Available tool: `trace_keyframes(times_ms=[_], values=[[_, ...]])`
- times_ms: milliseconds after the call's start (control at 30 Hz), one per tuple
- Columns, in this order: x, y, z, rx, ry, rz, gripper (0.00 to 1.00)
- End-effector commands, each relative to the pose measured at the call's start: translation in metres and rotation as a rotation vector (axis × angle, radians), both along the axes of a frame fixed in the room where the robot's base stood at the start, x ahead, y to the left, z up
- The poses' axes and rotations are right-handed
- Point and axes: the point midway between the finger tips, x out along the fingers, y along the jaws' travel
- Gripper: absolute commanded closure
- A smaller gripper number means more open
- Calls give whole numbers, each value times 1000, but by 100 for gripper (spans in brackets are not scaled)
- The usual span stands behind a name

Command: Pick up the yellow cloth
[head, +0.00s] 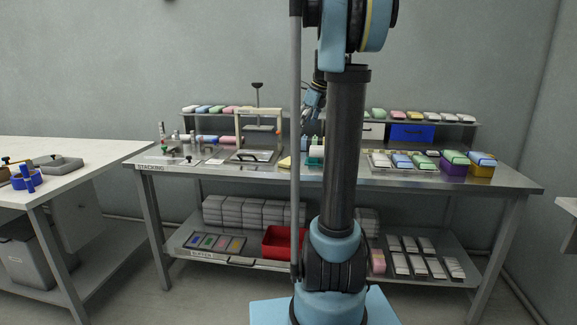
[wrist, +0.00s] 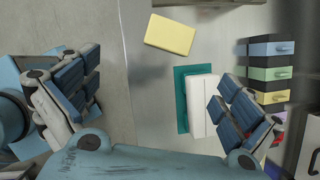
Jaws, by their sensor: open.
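The yellow cloth (wrist: 170,34) is a flat rectangle lying on the steel table near its edge, at the top middle of the wrist view. In the head view a small part of it (head: 284,163) shows on the worktable, left of my arm. In the head view my gripper (head: 313,100) is above the back of the table and partly hidden by my arm.
A white block on a teal piece (wrist: 182,105) lies close to the right finger. A stack of coloured boxes (wrist: 270,70) stands further right. A wooden-framed device (head: 258,135) stands left on the worktable (head: 340,178). The table around the cloth's left side looks bare.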

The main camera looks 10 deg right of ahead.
Motion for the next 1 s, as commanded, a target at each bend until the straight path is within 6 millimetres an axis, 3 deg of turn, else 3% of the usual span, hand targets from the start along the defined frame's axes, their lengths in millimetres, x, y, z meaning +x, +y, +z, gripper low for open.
trace_keyframes(times_ms=[267, 800, 1000], values=[[20, -3, -6, 34, 20, -84, 0], [42, 24, -91, 33, 20, -80, 0], [46, 29, -107, 33, 21, -82, 0]])
